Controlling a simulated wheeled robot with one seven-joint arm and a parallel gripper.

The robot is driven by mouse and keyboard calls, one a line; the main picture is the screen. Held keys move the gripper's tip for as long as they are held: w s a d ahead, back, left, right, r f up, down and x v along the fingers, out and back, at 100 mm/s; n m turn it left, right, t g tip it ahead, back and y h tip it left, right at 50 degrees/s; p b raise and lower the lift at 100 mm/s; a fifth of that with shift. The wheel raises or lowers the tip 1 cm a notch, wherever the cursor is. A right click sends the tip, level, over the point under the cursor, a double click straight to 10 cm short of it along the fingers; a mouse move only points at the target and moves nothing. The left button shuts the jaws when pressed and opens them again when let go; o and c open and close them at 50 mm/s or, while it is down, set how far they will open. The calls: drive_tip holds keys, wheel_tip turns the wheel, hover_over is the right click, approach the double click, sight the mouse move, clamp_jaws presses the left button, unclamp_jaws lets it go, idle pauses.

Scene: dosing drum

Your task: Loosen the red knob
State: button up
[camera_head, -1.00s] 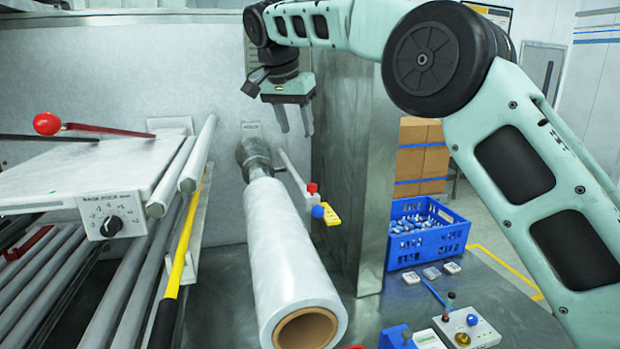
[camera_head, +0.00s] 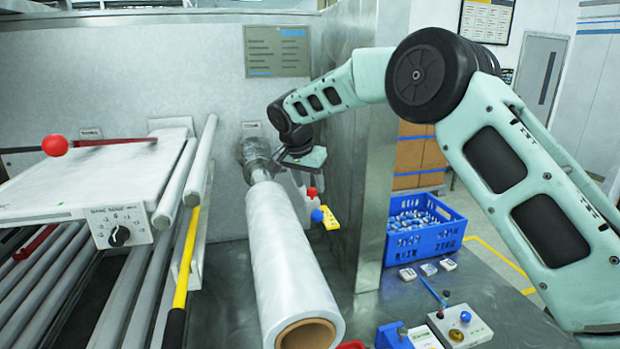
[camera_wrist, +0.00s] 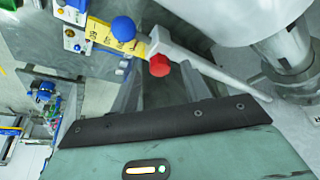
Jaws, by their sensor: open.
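The red knob (camera_head: 312,191) sits on a pale bar behind the film roll, just above a blue knob (camera_head: 317,215) and a yellow scale plate (camera_head: 330,217). In the wrist view the red knob (camera_wrist: 159,65) shows near the middle, with the blue knob (camera_wrist: 123,28) up and to its left. My gripper (camera_head: 303,178) is open, pointing down just above and left of the red knob. Its fingers are partly hidden in the head view. In the wrist view the knob appears beyond and between my fingers (camera_wrist: 160,88); I see no contact.
The white film roll (camera_head: 285,255) lies in front, its shaft (camera_head: 257,160) beside my gripper. A metal column (camera_head: 372,200) stands close on the right. A blue crate (camera_head: 425,230) is farther right. A red ball lever (camera_head: 55,145) is at left.

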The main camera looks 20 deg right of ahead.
drive_tip(key=shift+x, duration=0.8)
drive_tip(key=c, duration=1)
